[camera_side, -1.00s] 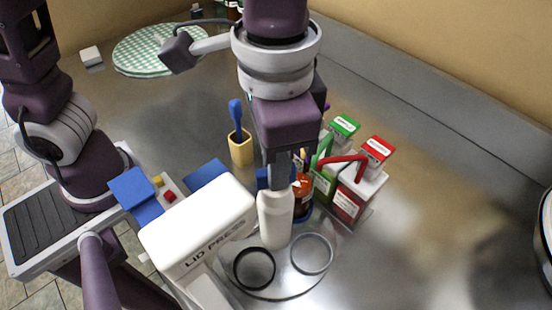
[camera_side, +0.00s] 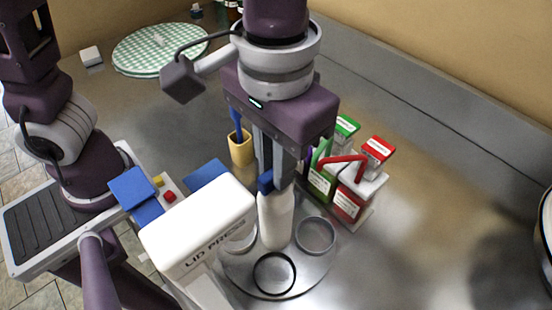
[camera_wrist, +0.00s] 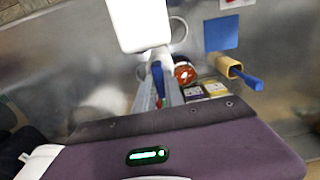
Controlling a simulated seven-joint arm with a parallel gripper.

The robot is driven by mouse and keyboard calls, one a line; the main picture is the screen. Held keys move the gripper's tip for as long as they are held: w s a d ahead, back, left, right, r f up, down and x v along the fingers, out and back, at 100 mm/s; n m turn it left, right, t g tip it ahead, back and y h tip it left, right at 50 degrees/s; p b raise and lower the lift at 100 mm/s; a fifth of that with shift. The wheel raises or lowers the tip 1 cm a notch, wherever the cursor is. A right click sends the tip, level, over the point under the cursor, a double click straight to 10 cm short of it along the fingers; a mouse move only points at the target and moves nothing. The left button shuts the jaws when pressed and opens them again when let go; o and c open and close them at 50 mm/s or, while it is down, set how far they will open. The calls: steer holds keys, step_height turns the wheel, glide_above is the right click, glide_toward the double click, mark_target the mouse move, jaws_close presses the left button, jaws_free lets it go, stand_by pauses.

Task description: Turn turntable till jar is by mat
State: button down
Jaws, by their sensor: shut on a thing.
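My gripper (camera_side: 268,183) points down above the turntable (camera_side: 297,287), a round metal plate with ring-shaped places. It is shut on a blue handle (camera_wrist: 157,75) at the top of the white centre post (camera_side: 275,222). The orange-red topped jar (camera_wrist: 184,73) shows in the wrist view beside the post, on the side toward the blue mat (camera_wrist: 222,33). In the side view the jar is hidden behind the post and gripper. The flat blue mat (camera_side: 206,172) lies behind the lid press there. A black ring (camera_side: 274,273) is at the turntable's front.
The white lid press (camera_side: 196,228) overhangs the turntable's left side. A yellow holder (camera_side: 240,150) with a blue tool stands behind. Green and red cartons (camera_side: 352,190) stand close on the right. A green checkered round cloth (camera_side: 150,50) lies far back.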

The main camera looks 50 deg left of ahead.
steer(key=shift+r+n, duration=0.1)
steer(key=shift+n, duration=4.3)
steer(key=c, duration=1.4)
jaws_free()
steer(key=shift+c, duration=0.2)
